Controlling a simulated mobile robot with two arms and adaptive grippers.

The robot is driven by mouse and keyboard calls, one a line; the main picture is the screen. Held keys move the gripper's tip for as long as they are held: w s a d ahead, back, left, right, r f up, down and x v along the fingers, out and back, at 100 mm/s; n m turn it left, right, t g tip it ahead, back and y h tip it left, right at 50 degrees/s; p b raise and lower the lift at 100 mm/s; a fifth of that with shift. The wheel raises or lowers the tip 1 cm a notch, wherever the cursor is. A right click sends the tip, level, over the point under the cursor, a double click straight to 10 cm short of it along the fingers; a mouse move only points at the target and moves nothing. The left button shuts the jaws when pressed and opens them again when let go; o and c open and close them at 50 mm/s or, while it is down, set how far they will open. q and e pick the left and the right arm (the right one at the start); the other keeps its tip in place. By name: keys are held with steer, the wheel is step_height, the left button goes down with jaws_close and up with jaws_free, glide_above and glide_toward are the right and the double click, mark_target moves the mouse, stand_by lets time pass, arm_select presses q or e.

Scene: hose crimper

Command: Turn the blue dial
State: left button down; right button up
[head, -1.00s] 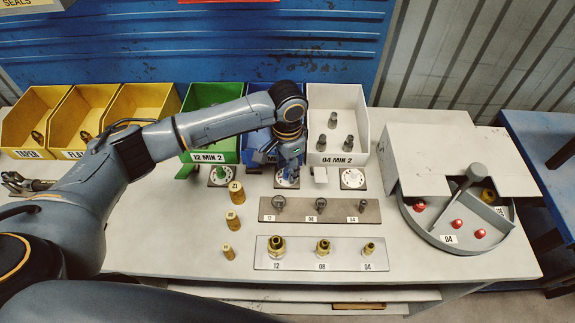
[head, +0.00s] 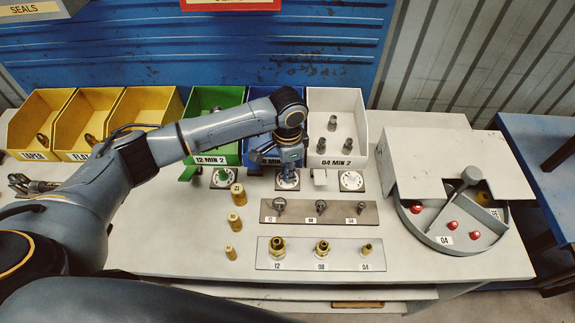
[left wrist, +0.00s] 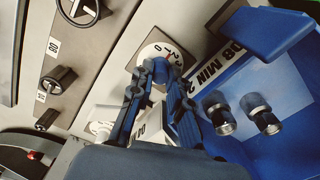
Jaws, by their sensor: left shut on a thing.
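The blue dial (head: 280,185) has a white numbered disc and stands in front of the blue bin (head: 257,153). In the left wrist view its disc (left wrist: 153,50) shows the marks 0, 1 and 2 and a red mark. My left gripper (head: 288,175) points down onto the dial from above. In the left wrist view its fingers (left wrist: 160,72) are closed around the dial's knob, which they mostly hide. My right gripper is out of view.
A green dial (head: 222,179) stands to the left and a white one (head: 351,180) to the right. Bins line the back.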

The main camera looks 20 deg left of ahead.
arm_select(q)
steer(key=shift+m+p, duration=0.95)
steer(key=shift+m, duration=0.65)
steer(key=c, duration=1.3)
jaws_free()
step_height(320, 180, up, 12)
steer(key=shift+d+f, duration=0.1)
